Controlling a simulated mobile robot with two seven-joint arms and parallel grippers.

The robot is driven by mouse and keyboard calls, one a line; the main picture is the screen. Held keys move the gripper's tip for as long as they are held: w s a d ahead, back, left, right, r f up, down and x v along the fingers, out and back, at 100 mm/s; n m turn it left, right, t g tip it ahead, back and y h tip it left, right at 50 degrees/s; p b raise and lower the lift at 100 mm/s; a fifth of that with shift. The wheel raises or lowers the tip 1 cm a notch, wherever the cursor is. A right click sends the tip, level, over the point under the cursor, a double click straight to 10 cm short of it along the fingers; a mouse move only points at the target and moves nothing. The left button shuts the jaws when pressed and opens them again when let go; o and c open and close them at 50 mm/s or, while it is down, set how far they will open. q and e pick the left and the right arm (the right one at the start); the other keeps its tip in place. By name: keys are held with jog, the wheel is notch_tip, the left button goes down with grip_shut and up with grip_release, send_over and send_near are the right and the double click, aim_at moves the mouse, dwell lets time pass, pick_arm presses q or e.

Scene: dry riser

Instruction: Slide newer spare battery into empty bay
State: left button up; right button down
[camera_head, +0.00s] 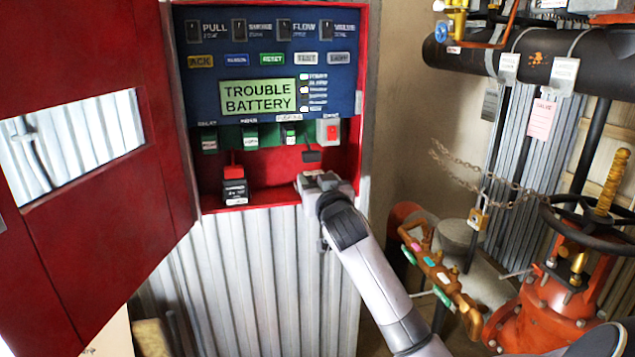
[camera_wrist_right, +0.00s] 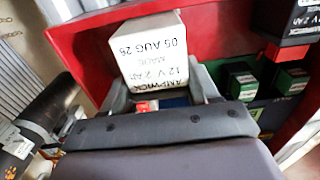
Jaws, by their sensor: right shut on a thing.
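My right gripper (camera_head: 318,182) is at the lower right of the red cabinet (camera_head: 366,60), at the front of its bottom shelf. In the right wrist view it is shut on a battery (camera_wrist_right: 152,55) with a white label reading "AMPWICK 12 V 2 Ah MADE 05 AUG 26", between the two grey fingers. In the head view the gripper mostly hides this battery. Another black battery (camera_head: 235,188) with a white label stands on the shelf's left side, a red connector on top. A black connector (camera_head: 311,155) hangs above my gripper. My left gripper is not in view.
The blue panel's screen (camera_head: 244,97) reads "TROUBLE BATTERY". The open red cabinet door (camera_head: 70,200) stands at the left. Pipes and a red valve (camera_head: 550,310) with a black handwheel (camera_head: 590,222) fill the right. Shelf space between the standing battery and my gripper is clear.

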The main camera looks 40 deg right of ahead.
aim_at(311, 172)
jog(key=shift+r+p, duration=0.25)
jog(key=shift+p, duration=0.1)
dwell(0.6)
jog(key=shift+b+x, duration=0.4)
jog(key=shift+x, duration=2.6)
jog(key=shift+c, duration=1)
grip_release()
jog(key=shift+f, duration=0.4)
jog(key=shift+r+v, duration=0.15)
jog(key=shift+v, duration=1.65)
jog(key=shift+r+v, duration=0.1)
jog(key=shift+v, duration=1.7)
